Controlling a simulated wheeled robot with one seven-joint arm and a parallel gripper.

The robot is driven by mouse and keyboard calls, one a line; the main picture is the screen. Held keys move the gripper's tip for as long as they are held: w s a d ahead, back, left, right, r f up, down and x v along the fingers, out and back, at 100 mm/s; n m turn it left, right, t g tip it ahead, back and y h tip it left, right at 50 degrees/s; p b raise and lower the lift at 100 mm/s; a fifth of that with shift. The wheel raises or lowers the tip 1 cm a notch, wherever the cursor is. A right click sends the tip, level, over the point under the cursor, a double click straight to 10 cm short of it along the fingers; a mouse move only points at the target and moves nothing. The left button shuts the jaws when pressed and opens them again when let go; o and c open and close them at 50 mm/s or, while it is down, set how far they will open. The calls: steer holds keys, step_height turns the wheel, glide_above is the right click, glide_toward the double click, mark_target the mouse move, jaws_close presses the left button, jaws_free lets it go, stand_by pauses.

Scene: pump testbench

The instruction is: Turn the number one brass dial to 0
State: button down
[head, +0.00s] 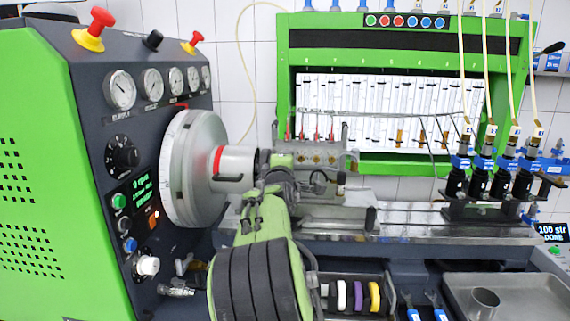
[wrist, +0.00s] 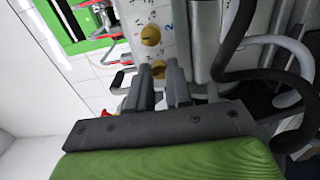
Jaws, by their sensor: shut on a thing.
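The brass dial (wrist: 158,69) held between my fingertips sits on the pale face of the pump block (head: 318,157). It appears to be the number one dial, since the dial beyond it (wrist: 150,35) has a "2" beside it. My gripper (wrist: 160,79) is shut around its sides. The small scale marks are too blurred to read its setting. In the head view, several brass dials show on the pump block, and my arm (head: 262,235) reaches up from below to its left end, where my wrist hides the held dial.
A large grey flywheel (head: 195,168) stands left of the pump block. Black hoses (wrist: 240,45) run close to the right of my gripper in the wrist view. A metal bench rail (head: 420,222) extends right, with several black injectors (head: 480,181) mounted above it. A metal tray (head: 535,292) lies front right.

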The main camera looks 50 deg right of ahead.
stand_by(0.3)
steer(key=c, duration=1.3)
jaws_free()
steer(key=v, duration=1.5)
steer(key=shift+s+a, duration=0.25)
steer(key=shift+a, duration=0.05)
